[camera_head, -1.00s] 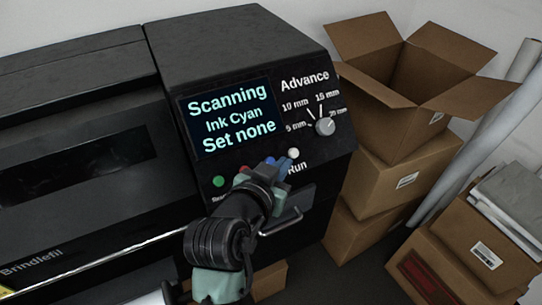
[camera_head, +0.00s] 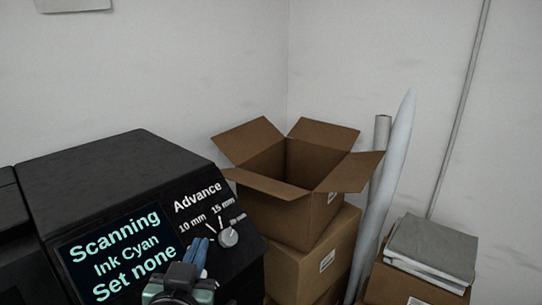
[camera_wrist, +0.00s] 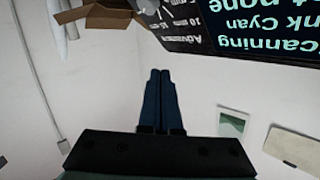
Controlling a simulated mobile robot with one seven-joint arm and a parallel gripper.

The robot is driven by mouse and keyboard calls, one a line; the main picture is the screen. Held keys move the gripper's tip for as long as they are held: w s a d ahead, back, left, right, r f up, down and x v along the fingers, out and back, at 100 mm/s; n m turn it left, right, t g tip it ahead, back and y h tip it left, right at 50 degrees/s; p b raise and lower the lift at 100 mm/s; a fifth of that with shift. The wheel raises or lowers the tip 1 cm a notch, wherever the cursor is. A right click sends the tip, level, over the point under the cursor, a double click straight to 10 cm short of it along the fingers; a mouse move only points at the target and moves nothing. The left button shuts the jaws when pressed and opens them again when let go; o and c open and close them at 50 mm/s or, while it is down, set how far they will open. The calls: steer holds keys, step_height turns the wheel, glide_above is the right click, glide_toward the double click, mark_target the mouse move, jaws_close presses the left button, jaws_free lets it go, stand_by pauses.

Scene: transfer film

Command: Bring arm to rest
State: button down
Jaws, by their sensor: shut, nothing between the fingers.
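My gripper (camera_head: 198,254) shows at the bottom of the head view, in front of the black printer's panel, just left of the advance knob (camera_head: 228,237). Its blue fingers point up and are shut with nothing between them. The wrist view also shows the fingers (camera_wrist: 158,75) together and empty, against a pale wall. The printer screen (camera_head: 118,254) reads "Scanning, Ink Cyan, Set none"; it appears upside down at the top right of the wrist view (camera_wrist: 262,18). The knob's pointer setting is too small to tell. The lower buttons are out of the head view.
An open cardboard box (camera_head: 296,205) sits on a closed carton (camera_head: 312,270) right of the printer. Pale rolls (camera_head: 388,185) lean behind. A carton with a grey stack (camera_head: 432,247) stands farther right.

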steer(key=s+d+r+t+b, duration=0.2)
steer(key=d+r+t, duration=0.15)
steer(key=r, duration=0.55)
steer(key=s+d+r+t+b, duration=0.1)
steer(key=d+r+t, duration=0.3)
steer(key=r, duration=0.5)
steer(key=s+d+r+t+h+b, duration=0.1)
steer(key=s+d+r+t, duration=0.3)
steer(key=s+r, duration=0.5)
step_height(320, 180, up, 2)
steer(key=shift+s+d+n+b, duration=0.35)
steer(key=shift+d+b, duration=0.1)
steer(key=shift+d, duration=0.5)
